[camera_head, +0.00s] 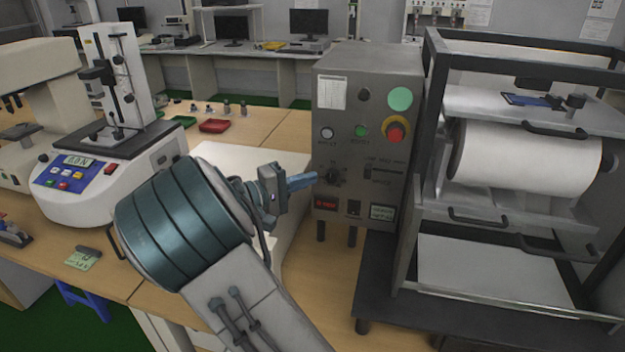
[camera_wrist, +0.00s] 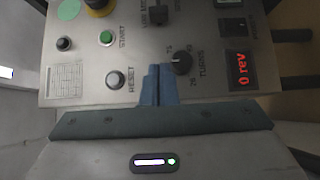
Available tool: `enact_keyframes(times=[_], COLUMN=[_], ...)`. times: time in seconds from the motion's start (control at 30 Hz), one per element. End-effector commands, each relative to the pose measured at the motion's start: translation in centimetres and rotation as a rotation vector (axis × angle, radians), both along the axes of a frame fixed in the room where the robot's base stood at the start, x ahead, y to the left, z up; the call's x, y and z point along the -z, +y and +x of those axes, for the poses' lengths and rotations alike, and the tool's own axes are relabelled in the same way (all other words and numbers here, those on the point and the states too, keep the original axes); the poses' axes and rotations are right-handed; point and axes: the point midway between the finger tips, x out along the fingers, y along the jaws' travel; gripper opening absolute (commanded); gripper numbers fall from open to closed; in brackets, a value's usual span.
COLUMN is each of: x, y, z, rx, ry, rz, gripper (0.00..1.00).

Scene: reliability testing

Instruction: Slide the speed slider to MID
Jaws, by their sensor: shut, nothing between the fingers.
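The speed slider's dark handle (camera_head: 367,171) sits at the left end of its horizontal slot on the grey control panel (camera_head: 345,125), under the small LOW–MID lettering. In the wrist view the handle (camera_wrist: 158,14) shows at the top edge, and the rest of the slot is out of frame. My gripper (camera_head: 316,178) has its blue fingers pressed together and empty, pointing at the panel left of the slider. In the wrist view the fingertips (camera_wrist: 160,70) are beside the black TURNS knob (camera_wrist: 181,63), apart from the slider handle. I cannot tell whether they touch the knob.
A red emergency button (camera_head: 395,132), a green START button (camera_head: 361,131) and a white RESET button (camera_head: 327,133) are on the panel. The red display (camera_wrist: 243,69) reads 0 rev. A dark-framed roller machine (camera_head: 430,150) stands close on the right.

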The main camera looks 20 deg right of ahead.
Motion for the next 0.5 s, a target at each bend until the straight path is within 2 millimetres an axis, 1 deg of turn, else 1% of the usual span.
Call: enact_keyframes(times=[0.03,0.1,0.33,0.37,0.5], x=[-0.1,-0.1,-0.1,-0.1,-0.1], y=[-1.2,-2.7,-7.5,-7.9,-9.5], z=[0.2,0.4,1.3,1.3,-0.1], rx=[0.004,0.005,0.004,0.004,0.001], ry=[0.001,0.001,0.002,0.002,0.004], rz=[0.000,0.000,0.001,0.002,0.002], gripper=[0.00,0.00,0.00,0.00,0.00])
